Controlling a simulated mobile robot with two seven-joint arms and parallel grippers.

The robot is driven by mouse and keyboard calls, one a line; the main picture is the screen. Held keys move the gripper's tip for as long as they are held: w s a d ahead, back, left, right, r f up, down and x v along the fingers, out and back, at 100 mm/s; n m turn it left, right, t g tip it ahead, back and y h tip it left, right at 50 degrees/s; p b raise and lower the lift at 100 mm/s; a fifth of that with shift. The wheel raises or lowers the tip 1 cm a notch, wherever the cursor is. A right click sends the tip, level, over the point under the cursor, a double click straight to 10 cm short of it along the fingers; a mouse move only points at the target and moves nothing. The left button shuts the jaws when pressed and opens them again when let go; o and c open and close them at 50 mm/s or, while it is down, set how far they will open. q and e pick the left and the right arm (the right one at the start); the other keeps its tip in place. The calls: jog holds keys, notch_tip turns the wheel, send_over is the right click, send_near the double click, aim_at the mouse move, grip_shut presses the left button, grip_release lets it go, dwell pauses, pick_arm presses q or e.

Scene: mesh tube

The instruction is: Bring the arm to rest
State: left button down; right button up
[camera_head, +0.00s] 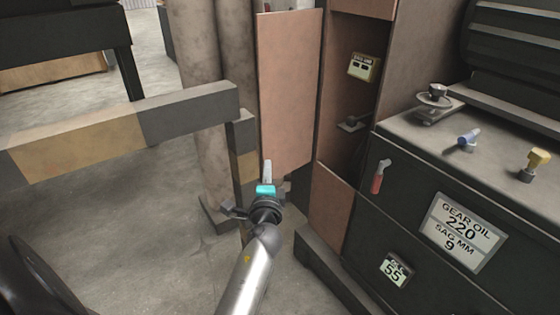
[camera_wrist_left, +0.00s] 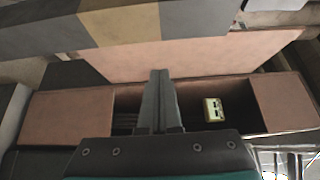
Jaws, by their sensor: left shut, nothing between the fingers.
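My left arm reaches up from the bottom middle in the head view. My left gripper (camera_head: 267,168) is shut and empty, its pale fingers pointing up in front of the copper-coloured door panel. In the left wrist view the gripper's two grey fingers (camera_wrist_left: 159,80) lie together with nothing between them. Beyond them is an open compartment (camera_head: 341,150) with a copper-coloured frame, and a small yellowish labelled box (camera_head: 362,67) inside it. The box also shows in the left wrist view (camera_wrist_left: 213,109), right of the fingers. My right gripper is in neither view.
The copper-coloured door panel (camera_head: 288,90) stands open left of the compartment. A grey and tan barrier beam (camera_head: 120,130) crosses the left side. A dark cabinet with a gear oil sign (camera_head: 462,232), a red handle (camera_head: 380,176) and valves on top stands right. Bare floor shows lower left.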

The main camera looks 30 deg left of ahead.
pick_arm(q)
jog(key=s+d+f+n+g+h+p, duration=0.15)
jog(key=s+d+f, duration=0.25)
jog(key=f, duration=0.5)
jog(key=s+d+f+n+g+h+p, duration=0.1)
jog(key=s+d+f+g+h, duration=0.2)
jog(key=f, duration=0.6)
jog(key=s+d+f+n+g+h+p, duration=0.1)
jog(key=s+d+f+h+p, duration=0.2)
jog(key=f, duration=0.6)
jog(key=s+d+f+n+g+h+p, duration=0.1)
jog(key=s+f, duration=0.5)
jog(key=s, duration=0.9)
jog(key=s+d+f+n+g+h, duration=0.1)
jog(key=s+f+n+g, duration=0.3)
jog(key=s, duration=1.1)
notch_tip(320, 180, down, 2)
jog(key=shift+d+g+p, duration=0.25)
jog(key=shift+g+p, duration=0.1)
jog(key=shift+g, duration=0.7)
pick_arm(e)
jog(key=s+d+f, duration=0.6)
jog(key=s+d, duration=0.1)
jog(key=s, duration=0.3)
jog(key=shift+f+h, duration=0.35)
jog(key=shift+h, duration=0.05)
pick_arm(q)
jog(key=shift+w, duration=0.2)
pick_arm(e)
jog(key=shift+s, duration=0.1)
